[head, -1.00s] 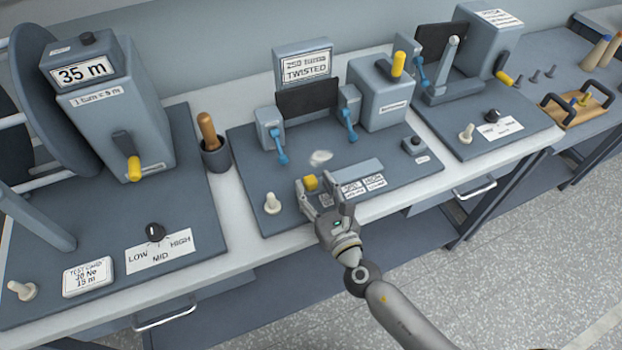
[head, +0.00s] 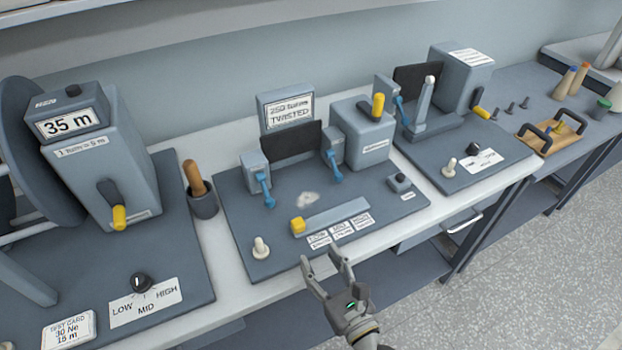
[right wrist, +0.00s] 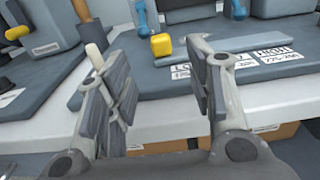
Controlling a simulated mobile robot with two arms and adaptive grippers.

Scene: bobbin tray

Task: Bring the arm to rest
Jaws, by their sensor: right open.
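My right gripper (head: 326,270) is open and empty. In the head view it hangs in front of the bench's front edge, below the middle machine. In the right wrist view its two fingers (right wrist: 160,95) stand apart with nothing between them. The middle machine has a yellow slider knob (head: 298,226) at the left end of a grey bar, and the knob also shows in the right wrist view (right wrist: 161,45). The gripper is apart from the knob and from the printed labels (head: 340,232). My left gripper is not in view.
The middle machine's base plate (head: 235,205) carries a white toggle (head: 260,247) and blue-handled clamps (head: 264,190). A counter box reading 35 m (head: 68,124) stands at left, beside a cup with a wooden handle (head: 202,203). A tray with black handles (head: 541,142) lies at right. The floor (head: 520,270) at right is clear.

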